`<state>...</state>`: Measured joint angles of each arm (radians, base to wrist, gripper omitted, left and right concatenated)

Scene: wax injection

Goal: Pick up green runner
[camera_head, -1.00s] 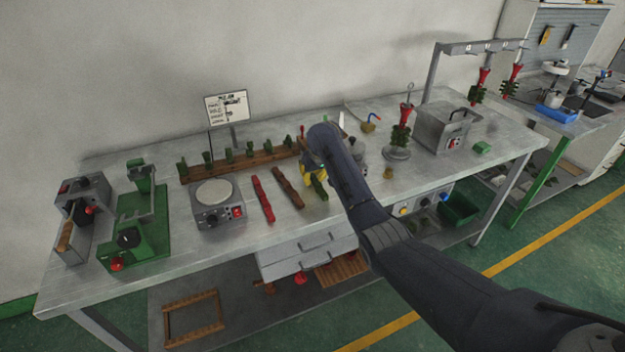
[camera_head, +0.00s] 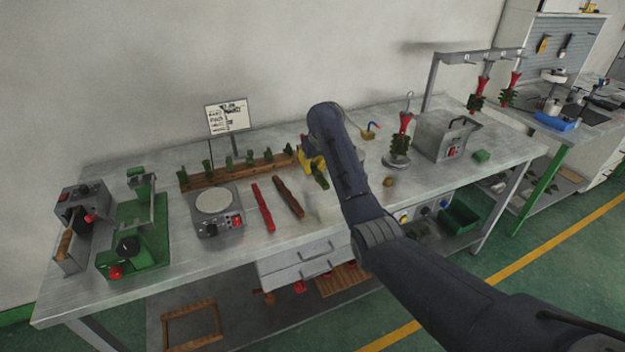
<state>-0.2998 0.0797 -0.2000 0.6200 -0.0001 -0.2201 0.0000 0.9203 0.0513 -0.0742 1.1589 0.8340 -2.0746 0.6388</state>
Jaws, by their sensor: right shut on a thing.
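The green runner (camera_head: 321,180) is a dark green bar at the middle of the table, to the right of a brown runner (camera_head: 289,198) and a red runner (camera_head: 262,208). My right gripper (camera_head: 316,170), with yellow parts, is shut on the green runner near its far end. My right arm hides part of the gripper and the runner's far part. The runner looks slightly raised, but its exact gap from the table is hard to tell. My left gripper is not in view.
A wooden rack with green pieces (camera_head: 240,171) stands behind the runners. A grey hot plate unit (camera_head: 215,211) and a green press (camera_head: 134,235) are at left. A grey box machine (camera_head: 445,136) and a red-and-green wax tree (camera_head: 400,140) are at right.

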